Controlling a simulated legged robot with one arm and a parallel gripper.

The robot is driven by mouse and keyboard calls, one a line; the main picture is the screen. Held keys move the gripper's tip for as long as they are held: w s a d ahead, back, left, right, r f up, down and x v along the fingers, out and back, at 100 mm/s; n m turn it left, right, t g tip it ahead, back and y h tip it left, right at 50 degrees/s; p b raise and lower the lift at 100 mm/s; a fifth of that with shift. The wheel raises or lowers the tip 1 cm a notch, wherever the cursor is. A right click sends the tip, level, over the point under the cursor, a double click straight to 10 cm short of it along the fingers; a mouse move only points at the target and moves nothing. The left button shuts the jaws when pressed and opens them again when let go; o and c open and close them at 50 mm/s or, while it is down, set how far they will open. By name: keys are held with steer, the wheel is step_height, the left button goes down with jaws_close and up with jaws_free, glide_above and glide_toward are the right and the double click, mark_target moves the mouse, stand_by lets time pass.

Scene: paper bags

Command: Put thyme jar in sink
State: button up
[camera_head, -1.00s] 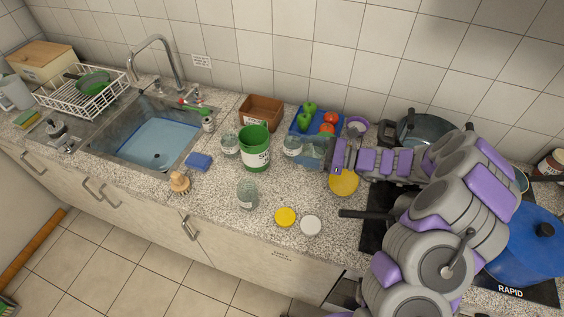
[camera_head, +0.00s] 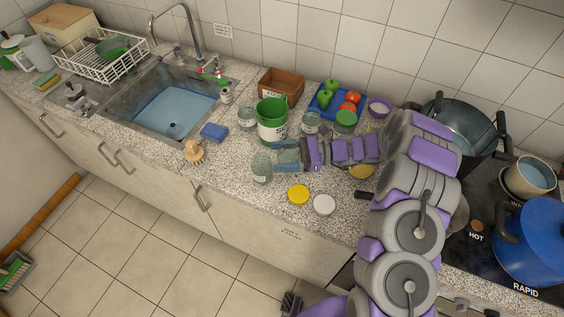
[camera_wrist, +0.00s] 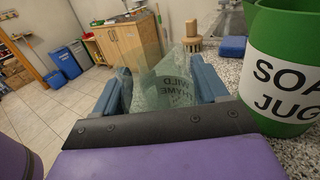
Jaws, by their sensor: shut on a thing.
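The thyme jar (camera_head: 261,168) is clear greenish glass and stands near the counter's front edge. In the wrist view the jar (camera_wrist: 165,88), with "WILD THYME" lettering, sits between the blue fingers of my gripper (camera_wrist: 160,92). My gripper (camera_head: 284,158) reaches it from the right, low over the counter, and is shut on it. I cannot tell if the jar touches the counter. The sink (camera_head: 187,90), with a blue basin floor, is at the upper left, beyond the sponge and brush.
A green soap jug (camera_head: 272,133) stands close behind the jar; other glass jars (camera_head: 247,118) (camera_head: 311,122) stand near it. Yellow (camera_head: 298,194) and white (camera_head: 324,205) lids lie in front.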

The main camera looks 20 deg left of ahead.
steer(key=f, duration=0.1)
steer(key=d+f, duration=0.1)
steer(key=f, duration=0.1)
steer(key=shift+d+b, duration=0.25)
steer(key=shift+b, duration=0.1)
steer(key=shift+f, duration=0.25)
steer(key=shift+a, duration=0.75)
steer(key=o, duration=1.1)
steer(key=shift+d, duration=0.25)
steer(key=shift+o, duration=0.2)
steer(key=shift+d, duration=0.3)
steer(key=shift+r, duration=0.1)
